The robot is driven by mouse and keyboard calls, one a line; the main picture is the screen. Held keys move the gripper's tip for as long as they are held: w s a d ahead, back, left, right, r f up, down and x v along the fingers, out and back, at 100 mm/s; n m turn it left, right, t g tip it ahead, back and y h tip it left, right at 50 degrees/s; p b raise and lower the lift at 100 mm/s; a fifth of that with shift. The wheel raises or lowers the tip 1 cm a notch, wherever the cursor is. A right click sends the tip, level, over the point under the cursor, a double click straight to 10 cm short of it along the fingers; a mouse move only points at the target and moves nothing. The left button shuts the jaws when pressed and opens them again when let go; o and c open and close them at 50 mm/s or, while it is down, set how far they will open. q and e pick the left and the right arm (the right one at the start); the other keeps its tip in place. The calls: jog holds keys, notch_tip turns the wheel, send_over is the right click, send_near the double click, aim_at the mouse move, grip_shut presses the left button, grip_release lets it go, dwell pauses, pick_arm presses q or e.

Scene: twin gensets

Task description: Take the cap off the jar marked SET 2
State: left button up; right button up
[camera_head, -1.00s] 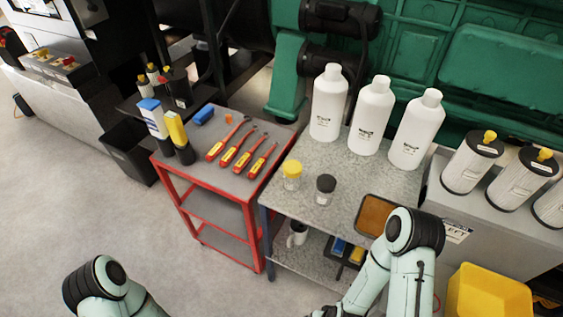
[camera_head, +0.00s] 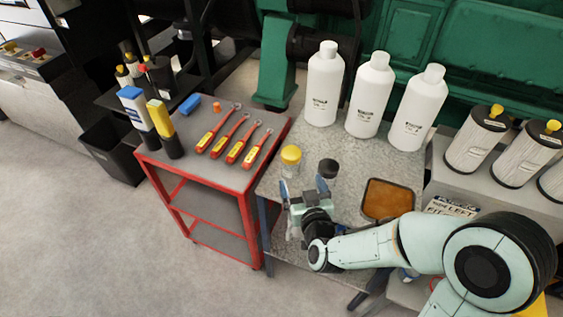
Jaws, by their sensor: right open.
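A small clear jar (camera_head: 286,172) with a yellow cap (camera_head: 291,154) stands on the grey bench. A second small jar with a dark cap (camera_head: 328,168) stands just right of it, its lower part mostly hidden by my gripper. No marking is readable on either jar, so I cannot tell which is SET 2. My right gripper (camera_head: 304,188) is open and empty in front of the jars. Its left finger is near the yellow-capped jar and its right finger overlaps the dark-capped one; I cannot tell if they touch. My left gripper is out of view.
Three white bottles (camera_head: 367,97) stand at the bench's back. A brown-lined tray (camera_head: 388,199) lies right of the jars. A red cart (camera_head: 208,180) with orange-handled tools (camera_head: 237,147) adjoins at left. White filter canisters (camera_head: 476,140) stand at right.

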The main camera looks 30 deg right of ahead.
aim_at(291, 155)
jog(key=x, duration=0.2)
jog(key=p+x, duration=0.1)
jog(key=x, duration=0.3)
jog(key=shift+w+d+r, duration=0.25)
jog(key=shift+w+r, duration=0.05)
jog(key=shift+w, duration=0.15)
jog(key=shift+p+x, duration=0.45)
jog(key=shift+x, duration=2.65)
jog(key=shift+r, duration=0.1)
jog(key=c, duration=1.5)
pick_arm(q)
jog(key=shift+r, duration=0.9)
pick_arm(e)
jog(key=shift+r, duration=0.15)
jog(key=shift+c, duration=0.2)
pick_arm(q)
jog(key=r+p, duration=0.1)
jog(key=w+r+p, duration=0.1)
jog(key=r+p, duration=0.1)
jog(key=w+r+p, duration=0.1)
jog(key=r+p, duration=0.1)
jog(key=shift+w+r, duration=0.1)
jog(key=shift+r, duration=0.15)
pick_arm(e)
notch_tip(291, 155, up, 20)
